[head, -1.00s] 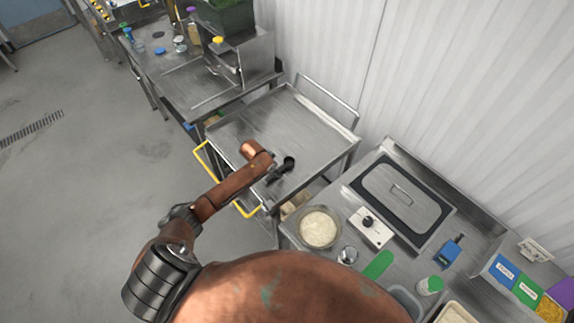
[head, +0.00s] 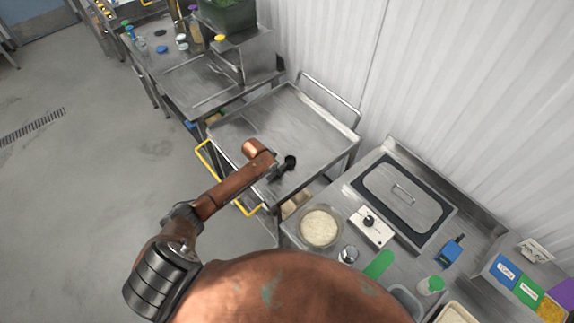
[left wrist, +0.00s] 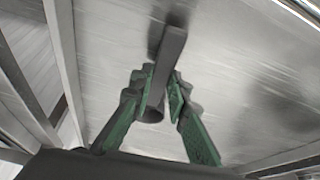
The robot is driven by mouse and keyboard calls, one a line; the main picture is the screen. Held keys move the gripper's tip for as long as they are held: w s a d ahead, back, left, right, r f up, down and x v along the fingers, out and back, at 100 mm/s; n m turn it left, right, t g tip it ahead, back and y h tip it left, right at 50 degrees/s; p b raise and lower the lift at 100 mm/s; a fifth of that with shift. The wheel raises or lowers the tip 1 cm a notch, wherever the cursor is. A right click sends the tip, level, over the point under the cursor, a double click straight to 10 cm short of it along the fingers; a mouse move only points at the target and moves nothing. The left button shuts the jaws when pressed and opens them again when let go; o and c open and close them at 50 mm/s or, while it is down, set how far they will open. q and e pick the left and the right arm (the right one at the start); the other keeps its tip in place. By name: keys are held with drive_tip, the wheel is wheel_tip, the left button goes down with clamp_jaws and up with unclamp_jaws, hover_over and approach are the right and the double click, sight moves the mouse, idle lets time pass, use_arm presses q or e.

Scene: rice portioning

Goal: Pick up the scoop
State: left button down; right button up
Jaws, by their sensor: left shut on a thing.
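The dark scoop (head: 290,161) shows in the head view over the steel cart, at the end of my left arm. My left gripper (head: 278,173) is beside it there. In the left wrist view, the scoop's dark, bar-like handle (left wrist: 170,58) passes between the green fingers of my left gripper (left wrist: 161,92), which is shut on it. The handle's round lower end shows between the fingers. I cannot tell whether the scoop touches the cart top. My right gripper is not in view.
A cluttered table stands behind left.

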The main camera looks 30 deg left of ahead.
use_arm(q)
drive_tip(key=shift+r, duration=0.5)
drive_tip(key=s+d+r+p, duration=0.2)
drive_tip(key=s+r, duration=0.4)
drive_tip(key=r, duration=0.3)
drive_tip(key=s+d+r+p, duration=0.3)
drive_tip(key=s+r+p, duration=0.1)
drive_tip(key=s+r, duration=0.3)
drive_tip(key=shift+r, duration=0.95)
